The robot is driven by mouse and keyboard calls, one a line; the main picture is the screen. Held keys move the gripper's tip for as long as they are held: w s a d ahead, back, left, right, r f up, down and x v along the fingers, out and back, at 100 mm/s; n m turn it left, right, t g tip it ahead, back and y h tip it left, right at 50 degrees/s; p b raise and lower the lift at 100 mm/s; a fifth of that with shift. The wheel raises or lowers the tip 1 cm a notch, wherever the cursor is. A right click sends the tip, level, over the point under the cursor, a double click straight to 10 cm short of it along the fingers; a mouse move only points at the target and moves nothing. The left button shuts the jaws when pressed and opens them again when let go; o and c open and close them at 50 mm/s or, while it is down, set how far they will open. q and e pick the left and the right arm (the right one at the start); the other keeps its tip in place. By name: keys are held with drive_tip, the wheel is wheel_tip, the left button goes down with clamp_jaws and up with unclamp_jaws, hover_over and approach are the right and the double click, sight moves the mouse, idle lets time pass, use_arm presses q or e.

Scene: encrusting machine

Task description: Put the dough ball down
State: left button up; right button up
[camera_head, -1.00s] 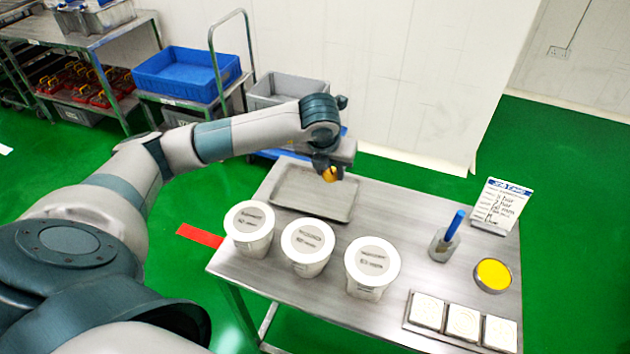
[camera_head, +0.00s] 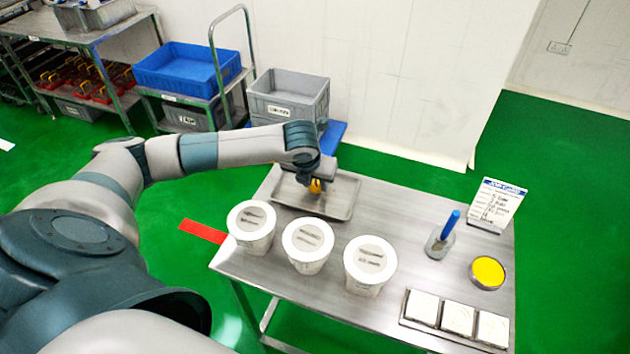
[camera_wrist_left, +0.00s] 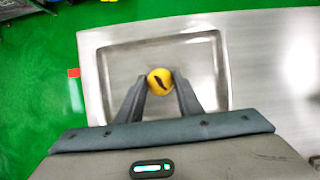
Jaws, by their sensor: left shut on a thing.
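My left gripper (camera_head: 314,187) is shut on a small orange-yellow dough ball (camera_head: 316,186), which has a dark mark on it. In the left wrist view the dough ball (camera_wrist_left: 159,81) sits between the two fingertips (camera_wrist_left: 160,84). The gripper points down over the shallow metal tray (camera_head: 342,212) at the back left of the steel table. In the wrist view the tray floor (camera_wrist_left: 195,60) lies below the ball. I cannot tell whether the ball touches the tray. My right gripper is not in view.
Three white lidded tubs (camera_head: 307,245) stand in a row in front of the tray. A holder with a blue-handled tool (camera_head: 441,243), a yellow-topped round dish (camera_head: 487,273), a job card (camera_head: 498,205) and white square blocks (camera_head: 458,319) occupy the table's right side.

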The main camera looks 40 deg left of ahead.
use_arm(q)
drive_tip(key=shift+f, duration=0.45)
drive_tip(key=shift+f, duration=0.15)
drive_tip(key=o, duration=0.8)
drive_tip(key=shift+r, duration=0.25)
